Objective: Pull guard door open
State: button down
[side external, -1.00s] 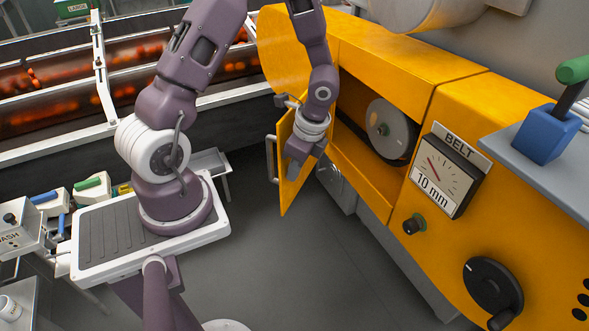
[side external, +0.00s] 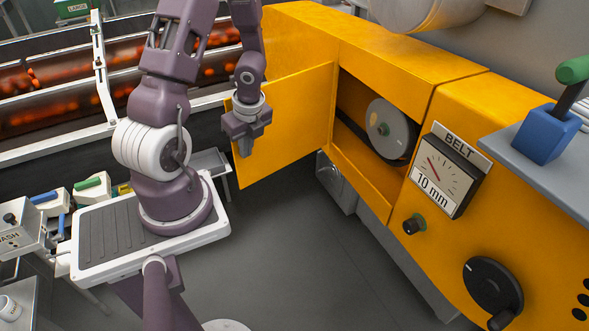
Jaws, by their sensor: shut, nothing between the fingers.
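The yellow guard door (side external: 295,120) stands swung wide open from the front of the yellow machine (side external: 390,62), hinged at its right edge. The opening behind it shows a grey pulley disc (side external: 392,129) with a dark belt running by it. My gripper (side external: 245,148) is shut and empty, pointing down in front of the door's free left edge. It overlaps the door in this view, and I cannot tell if it touches it. The door's handle is hidden from view.
A conveyor with orange fruit (side external: 60,90) runs behind my arm. The floor (side external: 310,260) below the door is clear.

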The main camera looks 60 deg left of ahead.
jog(key=s+a+m, duration=0.1)
jog(key=a+m, duration=0.2)
jog(key=a, duration=0.3)
jog(key=shift+t, duration=0.4)
jog(key=shift+r, duration=0.1)
jog(key=w+d+r+n+t+y, duration=0.1)
jog(key=w+d+r+n, duration=0.1)
jog(key=d+r+n, duration=0.5)
jog(key=w+d+r+n+t, duration=0.15)
jog(key=d+r, duration=0.35)
jog(key=r, duration=0.6)
jog(key=s+d+r+n+t+h, duration=0.1)
jog(key=s+d+r+n, duration=0.1)
jog(key=d, duration=0.4)
jog(key=s+d+r+n+t+h, duration=0.1)
jog(key=s+d+r+n, duration=0.1)
jog(key=d, duration=0.4)
jog(key=s+d+r+n+t+h, duration=0.1)
jog(key=s+d+r+n, duration=0.1)
jog(key=d+n, duration=0.3)
jog(key=shift+s+d+r+h, duration=0.4)
jog(key=shift+d+r, duration=0.1)
jog(key=shift+r, duration=0.2)
